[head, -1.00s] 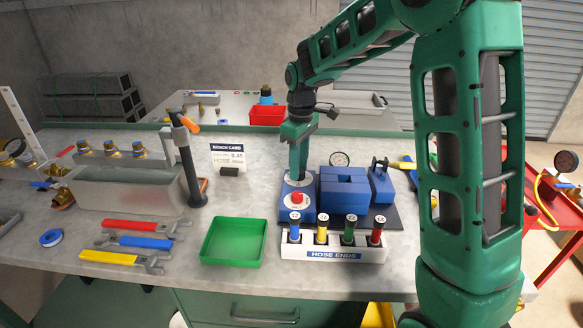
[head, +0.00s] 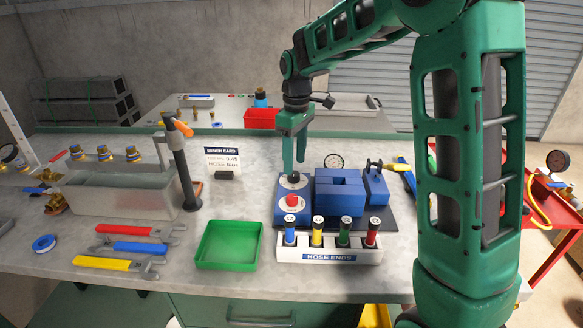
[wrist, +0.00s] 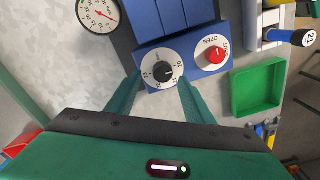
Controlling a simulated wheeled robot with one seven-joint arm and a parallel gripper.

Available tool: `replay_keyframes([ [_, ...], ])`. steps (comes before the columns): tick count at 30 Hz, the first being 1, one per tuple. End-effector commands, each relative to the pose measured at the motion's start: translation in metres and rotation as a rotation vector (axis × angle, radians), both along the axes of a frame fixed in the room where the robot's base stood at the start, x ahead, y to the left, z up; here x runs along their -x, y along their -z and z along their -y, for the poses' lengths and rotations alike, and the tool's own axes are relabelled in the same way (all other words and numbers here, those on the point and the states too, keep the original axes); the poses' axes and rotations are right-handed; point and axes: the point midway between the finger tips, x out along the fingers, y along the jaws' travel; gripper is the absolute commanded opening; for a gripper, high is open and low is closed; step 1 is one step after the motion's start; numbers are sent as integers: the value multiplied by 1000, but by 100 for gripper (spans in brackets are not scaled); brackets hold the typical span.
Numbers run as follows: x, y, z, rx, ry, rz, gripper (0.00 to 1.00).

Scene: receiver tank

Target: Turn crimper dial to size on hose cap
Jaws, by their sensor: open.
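The blue crimper (head: 345,192) stands on a dark mat on the bench. Its white dial (wrist: 150,84) carries numbers and a black centre knob (wrist: 162,72); the knob also shows in the head view (head: 293,178). My gripper (wrist: 160,77) is open, its green fingers on either side of the dial and nothing held. In the head view my gripper (head: 294,170) is just above the dial; contact cannot be told. The hose ends stand in a white rack (head: 285,250): blue (head: 290,236), yellow (head: 317,238), green (head: 344,238), red (head: 371,238). The blue one's cap (wrist: 308,38) bears a number, seemingly 22.
A red knob (wrist: 214,55) marked OPEN sits beside the dial. A gauge (wrist: 98,14) stands behind the crimper. A green tray (head: 229,262) is empty. A bench card (head: 222,161) stands left of the crimper. Wrenches (head: 130,247) lie on the left.

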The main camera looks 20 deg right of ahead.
Motion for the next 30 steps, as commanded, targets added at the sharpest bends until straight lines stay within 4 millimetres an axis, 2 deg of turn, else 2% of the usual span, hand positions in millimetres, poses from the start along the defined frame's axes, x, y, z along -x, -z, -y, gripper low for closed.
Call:
replay_keyframes([
  [6,-4,-43,2,0,2,5,47],
  [12,-6,-67,4,0,4,3,47],
  [18,-6,-75,4,1,5,1,47],
  [30,-5,-75,4,1,5,1,47],
])
